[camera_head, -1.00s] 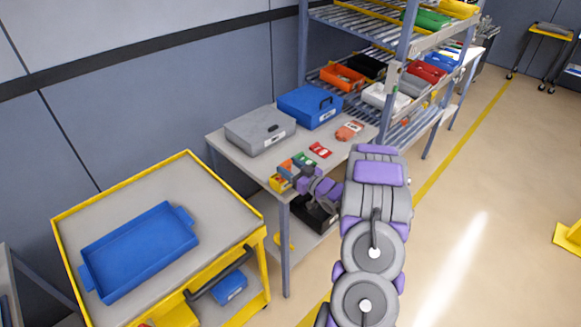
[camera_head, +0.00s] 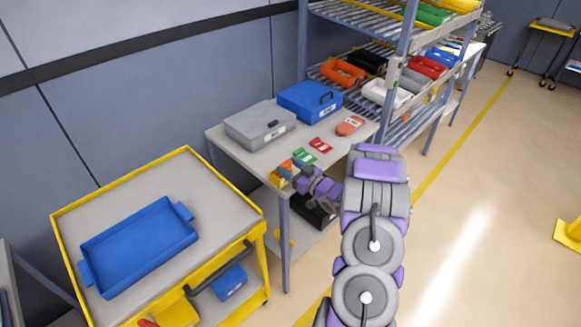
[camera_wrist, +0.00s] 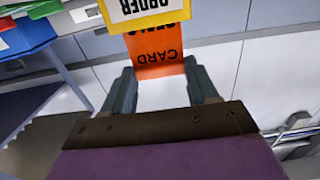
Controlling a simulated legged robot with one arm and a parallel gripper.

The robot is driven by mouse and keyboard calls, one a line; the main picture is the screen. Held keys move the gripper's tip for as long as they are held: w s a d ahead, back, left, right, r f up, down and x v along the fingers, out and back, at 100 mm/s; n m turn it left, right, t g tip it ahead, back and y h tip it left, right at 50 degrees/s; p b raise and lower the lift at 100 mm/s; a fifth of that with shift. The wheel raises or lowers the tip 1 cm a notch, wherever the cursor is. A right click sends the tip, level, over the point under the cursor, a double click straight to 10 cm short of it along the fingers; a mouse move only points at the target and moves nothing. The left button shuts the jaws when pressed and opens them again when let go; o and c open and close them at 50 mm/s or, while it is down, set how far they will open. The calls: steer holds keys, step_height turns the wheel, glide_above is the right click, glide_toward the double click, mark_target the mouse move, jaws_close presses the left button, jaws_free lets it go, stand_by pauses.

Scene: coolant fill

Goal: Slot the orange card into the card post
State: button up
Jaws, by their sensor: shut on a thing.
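The orange card (camera_wrist: 158,52) is between the two fingers of my gripper (camera_wrist: 163,88) in the wrist view, its lettering upside down. My gripper is shut on it. The card's far end runs behind a yellow piece marked "ORDER" (camera_wrist: 143,16), which looks like the card post. I cannot tell how deep the card sits in it. In the head view, the yellow post (camera_head: 277,180) stands at the table's near corner, with my gripper (camera_head: 289,170) right beside it and a bit of orange (camera_head: 285,165) showing between. The fingers partly hide the card there.
On the table (camera_head: 252,162) lie a green card (camera_head: 305,156), a red card (camera_head: 320,145) and an orange-red item (camera_head: 349,125). A grey case (camera_head: 259,126) and a blue case (camera_head: 309,102) stand behind. A yellow cart (camera_head: 226,204) with a blue tray (camera_head: 138,247) is at left.

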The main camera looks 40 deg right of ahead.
steer(key=shift+f, duration=0.5)
steer(key=o, duration=1.1)
steer(key=s+d+p, duration=0.1)
steer(key=s, duration=1.6)
steer(key=shift+s+d+p, duration=0.15)
steer(key=shift+d+p, duration=0.1)
steer(key=shift+p, duration=0.15)
